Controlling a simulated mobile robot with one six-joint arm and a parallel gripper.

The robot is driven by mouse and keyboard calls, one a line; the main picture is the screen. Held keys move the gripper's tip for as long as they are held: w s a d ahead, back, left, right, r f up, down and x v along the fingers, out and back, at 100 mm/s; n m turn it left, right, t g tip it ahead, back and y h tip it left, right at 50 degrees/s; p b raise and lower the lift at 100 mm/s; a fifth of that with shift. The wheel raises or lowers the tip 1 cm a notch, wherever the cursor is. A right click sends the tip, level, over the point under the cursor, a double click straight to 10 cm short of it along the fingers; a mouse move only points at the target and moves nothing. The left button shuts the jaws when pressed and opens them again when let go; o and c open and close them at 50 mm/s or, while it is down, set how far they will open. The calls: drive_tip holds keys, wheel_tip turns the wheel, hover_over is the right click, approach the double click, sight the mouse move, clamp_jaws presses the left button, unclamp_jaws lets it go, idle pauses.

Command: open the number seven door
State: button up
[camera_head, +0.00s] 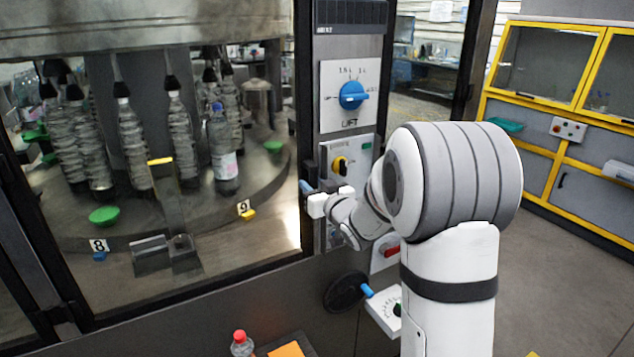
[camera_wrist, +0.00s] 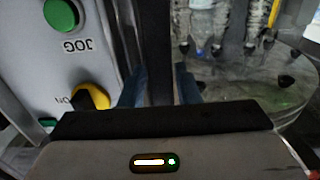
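A glass door with a dark frame (camera_head: 299,110) closes off the left side of the machine; I cannot read a seven on it. My gripper (camera_head: 306,186) is at the door's right frame post, beside the control panel. In the wrist view, its two blue fingers (camera_wrist: 160,86) stand apart, with the dark upright post (camera_wrist: 157,40) showing between them. I cannot tell whether they touch it. Behind the glass are small number tags 8 (camera_head: 99,246) and 9 (camera_head: 243,207). My arm hides part of the panel.
A black handwheel (camera_head: 346,291) sticks out below. A red-capped bottle (camera_head: 241,344) stands at the bottom. Open floor (camera_head: 565,290) lies right.

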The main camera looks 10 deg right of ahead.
clamp_jaws()
idle(0.3)
